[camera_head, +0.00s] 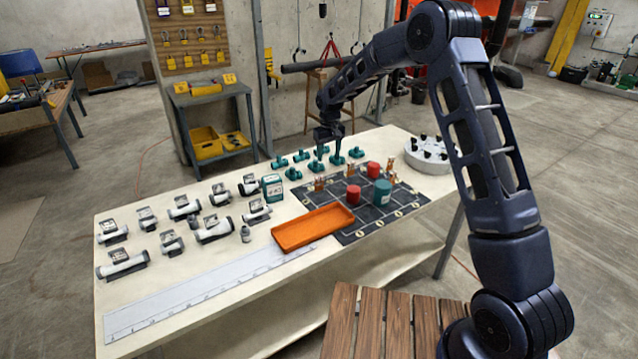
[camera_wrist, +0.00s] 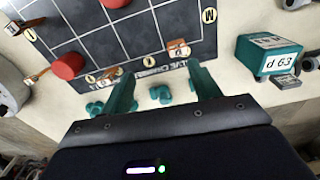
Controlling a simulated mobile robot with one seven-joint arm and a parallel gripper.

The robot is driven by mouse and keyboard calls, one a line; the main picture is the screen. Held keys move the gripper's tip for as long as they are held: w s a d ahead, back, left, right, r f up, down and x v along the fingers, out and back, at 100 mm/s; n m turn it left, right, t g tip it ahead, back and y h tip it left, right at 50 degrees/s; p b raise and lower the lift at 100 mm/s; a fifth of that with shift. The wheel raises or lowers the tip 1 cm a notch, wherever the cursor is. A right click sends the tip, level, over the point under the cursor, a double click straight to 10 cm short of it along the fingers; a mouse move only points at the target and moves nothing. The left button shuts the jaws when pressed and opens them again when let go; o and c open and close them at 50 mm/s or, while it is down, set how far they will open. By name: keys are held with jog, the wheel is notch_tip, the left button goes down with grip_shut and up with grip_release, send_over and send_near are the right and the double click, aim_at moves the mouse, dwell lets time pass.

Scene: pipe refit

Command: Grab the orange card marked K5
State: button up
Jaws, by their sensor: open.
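I cannot make out the mark K5 on anything in either view. My gripper (camera_head: 329,150) is over the far part of the workbench, well away from that side table. In the wrist view my gripper (camera_wrist: 163,84) is open, with its two green fingers apart and nothing held between them. Small teal fittings (camera_wrist: 160,92) show below and between the fingers.
The workbench holds a dark grid mat (camera_head: 345,235), an orange tray (camera_head: 312,228), red and teal cylinders, copper-coloured pieces and several white pipe parts. A teal box marked d 63 (camera_wrist: 268,56) shows right of my fingers. A white round holder (camera_head: 428,154) stands at the right end.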

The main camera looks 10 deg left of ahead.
send_over(319, 180)
jog(key=w, duration=0.1)
jog(key=shift+n, duration=0.3)
jog(key=f, duration=0.4)
jog(key=shift+w+a+f, duration=0.2)
jog(key=shift+a+f, duration=0.1)
jog(key=shift+f, duration=0.05)
notch_tip(319, 180, down, 11)
jog(key=shift+s+d+r, duration=0.15)
jog(key=shift+r, duration=0.05)
jog(key=shift+c, duration=0.2)
jog(key=c, duration=1)
